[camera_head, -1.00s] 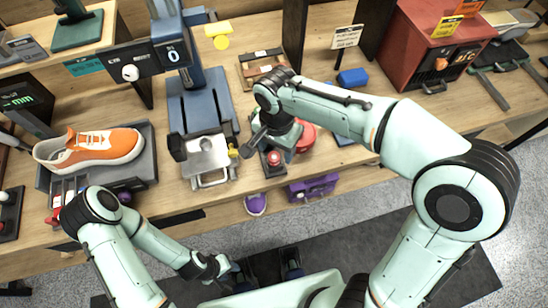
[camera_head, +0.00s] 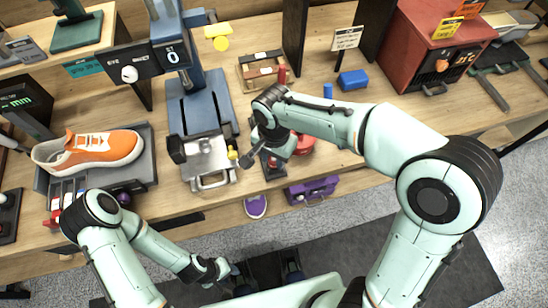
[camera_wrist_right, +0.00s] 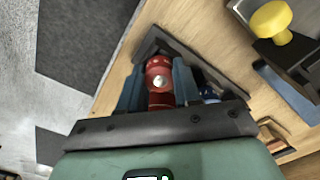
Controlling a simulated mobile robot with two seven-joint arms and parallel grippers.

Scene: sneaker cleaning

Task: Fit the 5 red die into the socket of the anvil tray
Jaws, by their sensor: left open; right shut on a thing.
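In the head view my right gripper (camera_head: 271,157) points down over a small dark tray (camera_head: 279,172), which I take to be the anvil tray, at the bench's front edge. In the right wrist view its blue fingers are shut on a red die (camera_wrist_right: 158,72), a rounded piece with a pale round spot. The dark tray's edge (camera_wrist_right: 172,38) shows behind the die. The socket is hidden, and I cannot tell whether the die sits in it or above it. My left gripper (camera_head: 228,270) is open and empty, low in front of the bench.
A blue press with a silver plate (camera_head: 207,157) and yellow knob stands left of the tray. A red round object (camera_head: 304,145) is close to its right. A purple case (camera_head: 312,190) is below, and a wooden box (camera_head: 262,70) lies behind. An orange sneaker (camera_head: 88,150) is far left.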

